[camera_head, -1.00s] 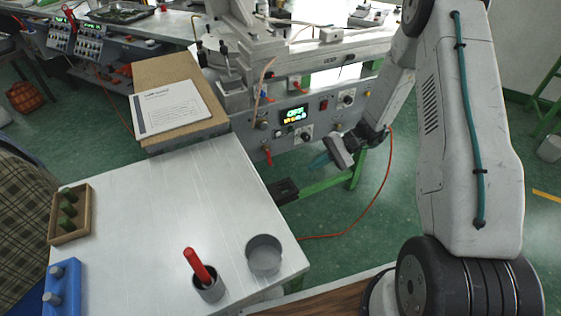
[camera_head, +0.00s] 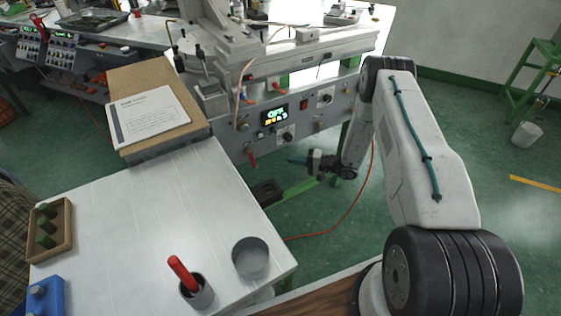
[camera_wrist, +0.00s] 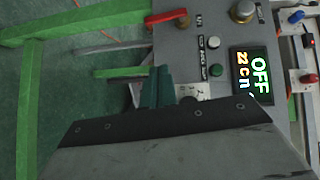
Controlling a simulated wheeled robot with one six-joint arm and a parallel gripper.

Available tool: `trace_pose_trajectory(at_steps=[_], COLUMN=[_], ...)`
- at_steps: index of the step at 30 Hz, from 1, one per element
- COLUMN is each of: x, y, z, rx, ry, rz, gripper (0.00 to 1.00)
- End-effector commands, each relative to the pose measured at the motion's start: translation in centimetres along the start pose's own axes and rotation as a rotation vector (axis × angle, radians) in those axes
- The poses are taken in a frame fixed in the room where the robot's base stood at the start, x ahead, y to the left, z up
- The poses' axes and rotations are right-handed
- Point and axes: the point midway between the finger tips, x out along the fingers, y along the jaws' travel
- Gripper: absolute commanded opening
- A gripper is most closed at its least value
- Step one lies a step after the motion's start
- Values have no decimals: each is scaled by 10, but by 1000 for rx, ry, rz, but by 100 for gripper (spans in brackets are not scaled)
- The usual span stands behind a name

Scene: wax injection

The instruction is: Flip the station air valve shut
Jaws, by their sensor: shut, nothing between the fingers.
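The station's grey control panel (camera_head: 322,118) stands beyond the white table. A small red lever (camera_head: 251,158), which looks like the air valve handle, hangs down at the panel's lower left.
A green frame bar (camera_head: 300,189) and a red hose (camera_head: 350,208) lie below my gripper. The white table (camera_head: 165,215) carries a grey cup (camera_head: 251,258) and a red-handled tool (camera_head: 183,274).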

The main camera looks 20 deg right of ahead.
Motion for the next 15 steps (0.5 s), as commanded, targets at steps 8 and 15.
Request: trace_pose_trajectory(at_steps=[8,15], x=[57,99], y=[0,0], z=[2,11], rx=[2,5], ry=[-6,-4], rz=[0,1], gripper=[0,0])
